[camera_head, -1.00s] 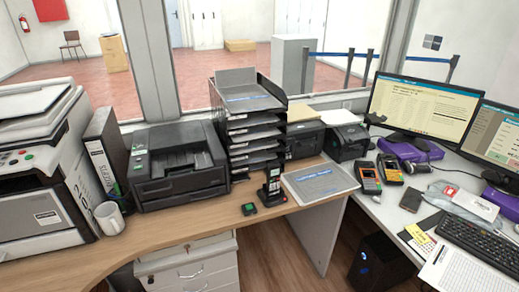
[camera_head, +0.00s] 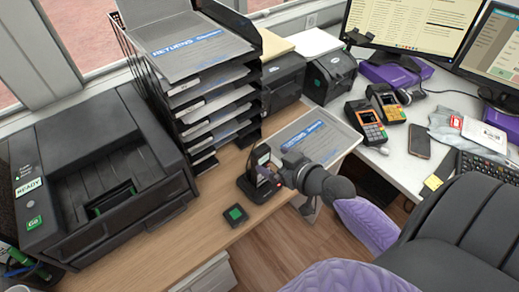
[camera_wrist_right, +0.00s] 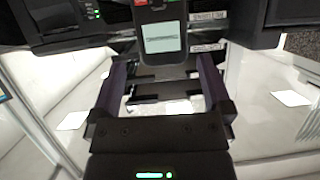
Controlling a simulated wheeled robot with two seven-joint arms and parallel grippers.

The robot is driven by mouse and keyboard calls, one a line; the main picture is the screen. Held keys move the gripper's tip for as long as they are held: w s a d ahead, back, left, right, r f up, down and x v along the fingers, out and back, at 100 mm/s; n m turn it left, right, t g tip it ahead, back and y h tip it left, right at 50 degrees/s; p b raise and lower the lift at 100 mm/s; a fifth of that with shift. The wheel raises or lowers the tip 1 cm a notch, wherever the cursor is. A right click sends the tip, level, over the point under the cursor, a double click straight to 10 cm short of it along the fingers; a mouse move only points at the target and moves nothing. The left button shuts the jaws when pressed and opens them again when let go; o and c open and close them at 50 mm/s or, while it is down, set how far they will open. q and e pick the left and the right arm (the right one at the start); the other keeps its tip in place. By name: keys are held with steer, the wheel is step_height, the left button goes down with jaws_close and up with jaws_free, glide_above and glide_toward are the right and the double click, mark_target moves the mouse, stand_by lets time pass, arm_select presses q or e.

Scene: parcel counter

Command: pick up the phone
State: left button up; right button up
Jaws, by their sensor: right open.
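The phone (camera_head: 261,155) is a dark cordless handset standing upright in a black cradle (camera_head: 253,190) on the wooden counter. My right gripper (camera_head: 271,172) is at the phone from the right and partly covers it. In the right wrist view the phone (camera_wrist_right: 161,40) shows its lit screen at the top centre. The right gripper (camera_wrist_right: 163,82) is open there, with one finger to each side of the phone's line; I cannot tell whether either finger touches it. My left gripper is not in view.
A black paper-tray stack (camera_head: 205,110) stands close behind the phone, and a printer (camera_head: 95,165) to the left. A small green-topped box (camera_head: 236,214) lies in front of the cradle. A dark smartphone (camera_head: 419,141) and card terminals (camera_head: 366,122) lie on the white desk.

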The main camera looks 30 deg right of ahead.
mark_target(264, 158)
steer(key=x, duration=0.2)
steer(key=b+x, duration=0.1)
steer(key=x, duration=0.2)
steer(key=b+x, duration=0.1)
steer(key=x, duration=0.1)
steer(key=shift+a+f, duration=0.15)
steer(key=shift+f, duration=0.2)
steer(key=shift+w, duration=0.15)
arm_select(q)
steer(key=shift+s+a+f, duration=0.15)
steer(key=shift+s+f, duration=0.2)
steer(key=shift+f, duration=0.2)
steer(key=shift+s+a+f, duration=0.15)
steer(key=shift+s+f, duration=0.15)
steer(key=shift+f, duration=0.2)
